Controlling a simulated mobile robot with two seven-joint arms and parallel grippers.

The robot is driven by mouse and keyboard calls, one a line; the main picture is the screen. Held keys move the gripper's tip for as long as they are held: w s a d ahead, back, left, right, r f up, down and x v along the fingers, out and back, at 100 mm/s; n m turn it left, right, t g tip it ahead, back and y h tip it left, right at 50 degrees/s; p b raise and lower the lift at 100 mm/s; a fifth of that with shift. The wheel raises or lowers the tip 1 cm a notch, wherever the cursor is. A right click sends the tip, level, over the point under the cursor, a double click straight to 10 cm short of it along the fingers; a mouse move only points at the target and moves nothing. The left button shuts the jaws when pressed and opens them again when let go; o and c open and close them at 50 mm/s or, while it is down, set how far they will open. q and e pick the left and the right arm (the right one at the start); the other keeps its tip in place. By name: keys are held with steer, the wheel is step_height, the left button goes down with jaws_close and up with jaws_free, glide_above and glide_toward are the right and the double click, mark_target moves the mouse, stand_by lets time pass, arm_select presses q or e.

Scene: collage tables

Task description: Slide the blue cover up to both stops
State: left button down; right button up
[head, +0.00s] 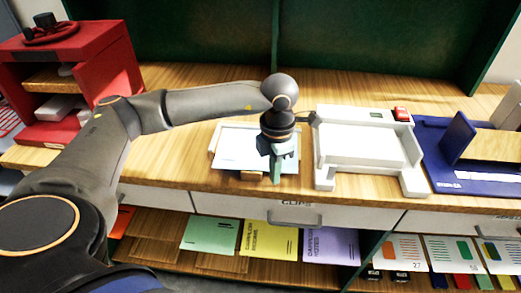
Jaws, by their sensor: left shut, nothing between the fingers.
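A pale blue sheet, seemingly the blue cover (237,151), lies in a shallow white tray (214,140) on the wooden table. The tray's raised edge shows along the back and left; I cannot tell which parts are the stops. My left gripper (276,179) points down over the right front part of the sheet, shut and empty. It hides that part of the sheet and the tray's right side. I cannot tell whether its fingertips touch the sheet. My right gripper is not in view.
A white box-like device (360,143) with a red button (402,113) stands right of the tray. A blue stand (458,140) is farther right, a red cabinet (105,70) at the left. Colored folders (268,238) lie on a shelf below the table's drawers.

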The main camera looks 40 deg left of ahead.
arm_select(q)
step_height(320, 180, up, 7)
steer(key=p, duration=0.4)
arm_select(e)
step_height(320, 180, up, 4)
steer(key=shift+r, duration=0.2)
arm_select(q)
steer(key=shift+s, duration=0.1)
steer(key=shift+d, duration=0.1)
